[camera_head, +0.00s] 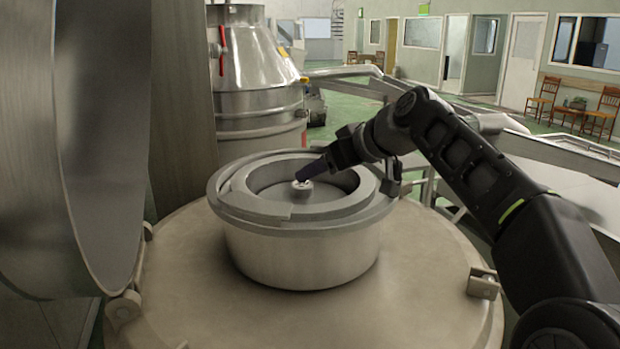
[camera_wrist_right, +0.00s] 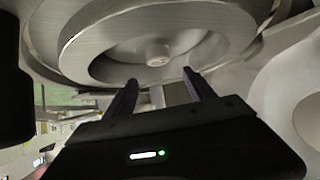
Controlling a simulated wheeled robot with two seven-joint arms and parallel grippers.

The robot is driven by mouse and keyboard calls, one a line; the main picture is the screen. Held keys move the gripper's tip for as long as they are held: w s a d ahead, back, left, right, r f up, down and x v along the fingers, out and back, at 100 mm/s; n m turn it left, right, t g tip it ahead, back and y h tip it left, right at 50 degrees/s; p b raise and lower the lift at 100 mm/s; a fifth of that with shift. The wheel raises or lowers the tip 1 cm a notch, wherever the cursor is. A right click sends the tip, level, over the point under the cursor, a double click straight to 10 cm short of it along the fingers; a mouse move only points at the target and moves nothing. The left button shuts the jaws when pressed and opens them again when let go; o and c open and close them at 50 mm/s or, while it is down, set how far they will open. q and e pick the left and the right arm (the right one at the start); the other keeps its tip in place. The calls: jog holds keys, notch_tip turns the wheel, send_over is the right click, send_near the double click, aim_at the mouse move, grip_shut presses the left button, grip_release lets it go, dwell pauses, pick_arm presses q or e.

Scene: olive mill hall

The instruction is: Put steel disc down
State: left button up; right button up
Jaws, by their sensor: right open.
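The steel disc (camera_head: 322,194) is a grey round plate with a small knob at its centre. In the head view it lies inside the raised rim of a round metal housing, with part of the rim in front of it. My right gripper (camera_head: 304,176) reaches in from the right, angled down, with its fingertips at or just above the knob. In the right wrist view, the disc's knob (camera_wrist_right: 158,53) shows just beyond my open right gripper (camera_wrist_right: 160,88), and nothing is between the fingers. Whether a fingertip touches the knob cannot be told. My left gripper is not in view.
The housing (camera_head: 300,262) stands on a broad round beige top (camera_head: 410,285) with metal brackets at its edge. A large steel lid (camera_head: 95,140) stands upright at the left. A steel tank (camera_head: 262,75) stands behind. Metal rails and a bench fill the right.

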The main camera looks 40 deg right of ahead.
jog(key=v, duration=0.6)
jog(key=shift+s, duration=0.25)
jog(key=shift+r, duration=0.15)
dwell(0.4)
